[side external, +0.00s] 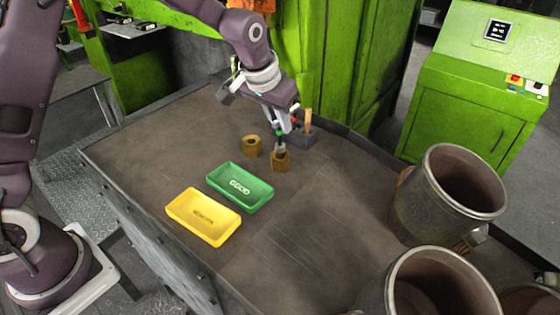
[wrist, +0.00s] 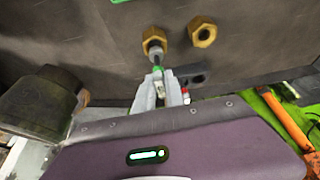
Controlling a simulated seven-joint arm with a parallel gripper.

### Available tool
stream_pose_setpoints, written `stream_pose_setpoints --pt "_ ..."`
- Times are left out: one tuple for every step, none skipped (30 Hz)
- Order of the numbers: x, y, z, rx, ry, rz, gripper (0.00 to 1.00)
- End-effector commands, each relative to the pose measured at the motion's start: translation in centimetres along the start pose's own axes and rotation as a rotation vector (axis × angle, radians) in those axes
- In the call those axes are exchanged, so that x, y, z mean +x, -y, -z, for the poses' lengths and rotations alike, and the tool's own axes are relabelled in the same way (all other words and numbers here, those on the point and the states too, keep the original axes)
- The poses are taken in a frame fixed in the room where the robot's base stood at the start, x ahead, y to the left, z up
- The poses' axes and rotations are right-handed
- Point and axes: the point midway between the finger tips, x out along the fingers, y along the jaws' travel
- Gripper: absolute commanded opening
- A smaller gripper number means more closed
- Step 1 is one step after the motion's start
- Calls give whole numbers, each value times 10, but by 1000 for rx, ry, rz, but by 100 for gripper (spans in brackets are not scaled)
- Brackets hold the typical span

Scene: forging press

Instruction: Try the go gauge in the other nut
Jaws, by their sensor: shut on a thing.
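My gripper (side external: 286,124) is shut on the go gauge, pointing down. The gauge (side external: 281,146) shows a green band and a grey plug end. The plug end is at the mouth of one brass-coloured hex nut (side external: 280,162); I cannot tell how far inside it is. In the wrist view my gripper (wrist: 160,92) holds the gauge (wrist: 157,70) with its tip over that nut (wrist: 153,36). The second nut (side external: 251,146) stands apart on the table, its hole open; it also shows in the wrist view (wrist: 202,32).
A green tray (side external: 262,189) and a yellow tray (side external: 180,209) lie empty in front of the nuts. A dark block (side external: 303,139) with an upright wooden handle (side external: 308,118) stands close behind my gripper. Large metal drums (side external: 420,212) stand at right. The table (side external: 320,235) is clear between.

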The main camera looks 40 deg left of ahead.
Motion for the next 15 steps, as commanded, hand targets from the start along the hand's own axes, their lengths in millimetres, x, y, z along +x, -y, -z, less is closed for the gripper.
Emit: stream_pose_setpoints --pt "-1 0 1 0 -1 0 0" --pt "-2 0 1 0 -1 0 0" --pt "-2 0 1 0 -1 0 0" --pt "-3 0 2 0 -1 0 0" --pt "-5 0 3 0 -2 0 0" --pt "-9 0 5 0 -5 -1 0" --pt "-13 0 6 0 -5 -1 0" --pt "-16 0 8 0 -5 0 0" --pt "-21 0 10 0 -4 0 0" --pt "-25 0 12 0 -5 0 0" --pt "-28 0 13 0 -5 0 0" --pt "-32 0 14 0 -4 0 0" --pt "-34 0 15 0 -4 0 0" --pt "-36 0 16 0 -3 0 0" --pt "-38 0 16 0 -2 0 0"
